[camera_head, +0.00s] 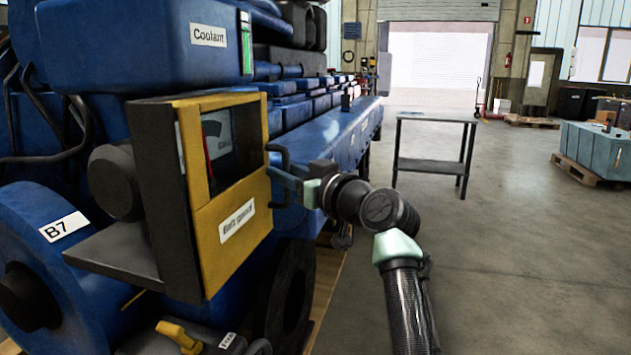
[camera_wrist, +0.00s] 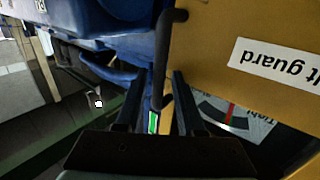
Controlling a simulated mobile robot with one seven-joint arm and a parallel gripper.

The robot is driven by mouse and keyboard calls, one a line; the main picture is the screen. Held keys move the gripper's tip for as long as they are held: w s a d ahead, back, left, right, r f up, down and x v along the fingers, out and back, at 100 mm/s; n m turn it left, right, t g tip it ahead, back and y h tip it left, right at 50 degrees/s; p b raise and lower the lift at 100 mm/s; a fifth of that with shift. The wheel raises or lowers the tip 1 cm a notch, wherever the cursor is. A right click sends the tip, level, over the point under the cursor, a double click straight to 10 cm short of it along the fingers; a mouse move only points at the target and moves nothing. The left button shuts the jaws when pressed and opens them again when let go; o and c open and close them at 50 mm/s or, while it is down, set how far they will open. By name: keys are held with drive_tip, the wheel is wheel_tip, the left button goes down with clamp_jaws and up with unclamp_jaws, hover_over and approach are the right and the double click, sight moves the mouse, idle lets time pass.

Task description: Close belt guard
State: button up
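The belt guard (camera_head: 240,255) is a yellow panel with a window and a white label, on a dark box at the side of the blue engine. I cannot tell whether it sits fully flush. Its black bar handle (camera_head: 281,160) stands out from the right edge. My gripper (camera_head: 279,177) is at this handle, reaching in from the right. In the wrist view, the handle (camera_wrist: 164,60) runs down between the two fingers of my gripper (camera_wrist: 159,88), with gaps seen beside it. The guard (camera_wrist: 215,50) fills the upper right, with a tension gauge (camera_wrist: 228,118) below its label.
A blue coolant tank (camera_head: 170,45) is above the guard. A blue wheel marked B7 (camera_head: 70,265) is at the left, and a yellow lever (camera_head: 180,337) is below. A dark metal table (camera_head: 435,165) stands behind my arm.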

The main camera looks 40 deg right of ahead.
drive_tip(key=s, duration=1.2)
drive_tip(key=shift+s+d, duration=0.2)
drive_tip(key=shift+d, duration=0.15)
drive_tip(key=shift+r, duration=0.1)
